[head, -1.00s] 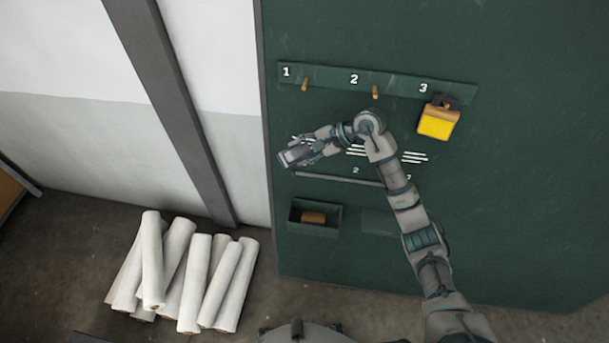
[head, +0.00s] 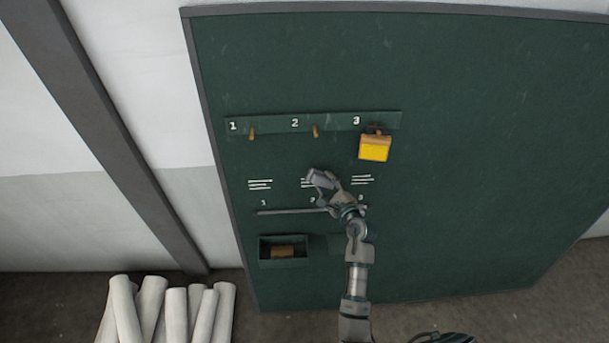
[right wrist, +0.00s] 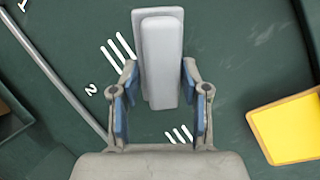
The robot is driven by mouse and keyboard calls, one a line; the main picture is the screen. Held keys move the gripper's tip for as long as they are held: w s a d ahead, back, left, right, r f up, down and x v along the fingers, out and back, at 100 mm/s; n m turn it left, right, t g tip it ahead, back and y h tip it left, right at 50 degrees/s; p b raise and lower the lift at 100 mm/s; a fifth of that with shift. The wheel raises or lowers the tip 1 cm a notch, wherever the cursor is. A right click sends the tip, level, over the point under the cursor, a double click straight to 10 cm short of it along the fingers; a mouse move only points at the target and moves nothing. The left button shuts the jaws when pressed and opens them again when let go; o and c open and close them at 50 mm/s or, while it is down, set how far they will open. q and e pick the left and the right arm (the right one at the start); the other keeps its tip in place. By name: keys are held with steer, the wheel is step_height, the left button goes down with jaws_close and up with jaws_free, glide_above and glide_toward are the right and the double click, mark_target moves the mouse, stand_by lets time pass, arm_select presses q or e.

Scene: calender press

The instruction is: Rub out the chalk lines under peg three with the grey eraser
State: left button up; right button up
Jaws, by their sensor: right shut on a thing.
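My right gripper (head: 326,187) is shut on the grey eraser (head: 318,178), in front of the chalk lines under peg two, partly covering them. In the right wrist view the blue-padded fingers (right wrist: 155,95) sit on either side of the pale grey eraser (right wrist: 162,60). The chalk lines under peg three (head: 362,180) are white and intact, just right of the gripper; they also show in the right wrist view (right wrist: 179,134). A yellow thing (head: 375,149) hangs at peg three, above these lines. Whether the eraser touches the board is unclear. My left gripper is not in view.
The green board (head: 470,170) also has chalk lines under peg one (head: 260,184). A thin rail (head: 285,211) runs below the lines. A box (head: 283,249) holding a brown block is lower left. The board's right side is clear.

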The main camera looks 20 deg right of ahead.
mark_target(351, 182)
steer(key=s+d+f+m+t+h+p, duration=0.1)
steer(key=s+d+f+m+h+p, duration=0.1)
steer(key=s+d+f+m+h, duration=0.35)
steer(key=shift+n+h, duration=0.45)
steer(key=shift+n, duration=0.2)
steer(key=w+d, duration=0.1)
steer(key=w+d+f+b, duration=0.1)
steer(key=d, duration=0.1)
steer(key=w+d+f+b, duration=0.1)
steer(key=w+d, duration=0.1)
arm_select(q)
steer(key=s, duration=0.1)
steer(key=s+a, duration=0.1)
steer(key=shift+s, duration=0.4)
arm_select(e)
steer(key=shift+w+a, duration=0.1)
steer(key=shift+a, duration=0.05)
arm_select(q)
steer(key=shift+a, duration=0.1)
arm_select(e)
steer(key=shift+a+r, duration=0.1)
steer(key=shift+a, duration=0.1)
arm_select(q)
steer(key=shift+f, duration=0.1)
arm_select(e)
steer(key=shift+w+d, duration=0.25)
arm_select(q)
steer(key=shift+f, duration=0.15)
arm_select(e)
steer(key=shift+w, duration=0.55)
